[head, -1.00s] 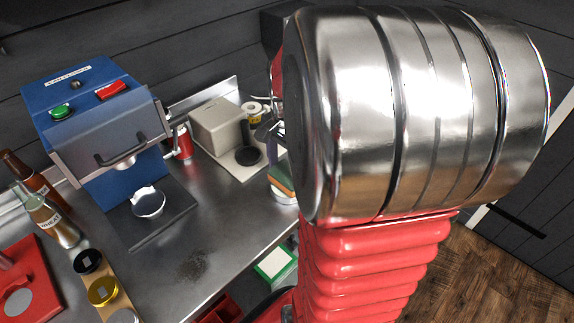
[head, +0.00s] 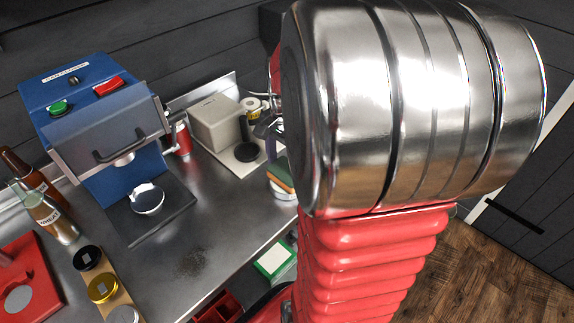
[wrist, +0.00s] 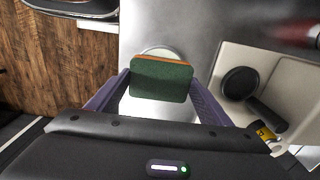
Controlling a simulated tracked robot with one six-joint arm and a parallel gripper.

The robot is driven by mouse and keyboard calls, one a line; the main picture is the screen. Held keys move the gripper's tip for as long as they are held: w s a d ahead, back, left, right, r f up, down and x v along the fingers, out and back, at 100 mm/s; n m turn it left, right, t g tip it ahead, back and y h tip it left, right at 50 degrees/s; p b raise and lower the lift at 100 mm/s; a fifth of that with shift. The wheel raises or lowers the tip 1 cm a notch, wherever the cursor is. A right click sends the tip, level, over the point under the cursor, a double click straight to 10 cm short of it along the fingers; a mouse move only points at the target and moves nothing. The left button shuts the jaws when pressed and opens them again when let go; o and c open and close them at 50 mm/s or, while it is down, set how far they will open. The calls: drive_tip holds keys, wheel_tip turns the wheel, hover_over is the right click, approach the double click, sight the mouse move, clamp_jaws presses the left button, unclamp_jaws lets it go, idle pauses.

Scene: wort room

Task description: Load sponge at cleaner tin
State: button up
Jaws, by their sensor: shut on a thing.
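The sponge (wrist: 160,82), green on top with an orange-brown layer, is between the purple fingers of my gripper (wrist: 158,90) in the wrist view. My gripper is shut on it. The sponge also shows in the head view (head: 281,174), at the left edge of my arm, which hides most of the gripper. A round, pale metal tin (head: 283,191), likely the cleaner tin, is directly below the sponge. Its rim shows behind the sponge in the wrist view (wrist: 158,51). I cannot tell whether sponge and tin touch.
A blue can closer (head: 95,110) stands at the back left of the steel counter (head: 215,205). A red can (head: 181,138) and a cream device (head: 216,124) with a black round plate stand right of it. Bottles (head: 48,212) and lids (head: 102,288) are at left. The middle counter is mostly clear.

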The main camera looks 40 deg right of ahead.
sight(287, 170)
drive_tip(key=shift+f, duration=0.45)
idle(1.6)
drive_tip(key=shift+r, duration=3.6)
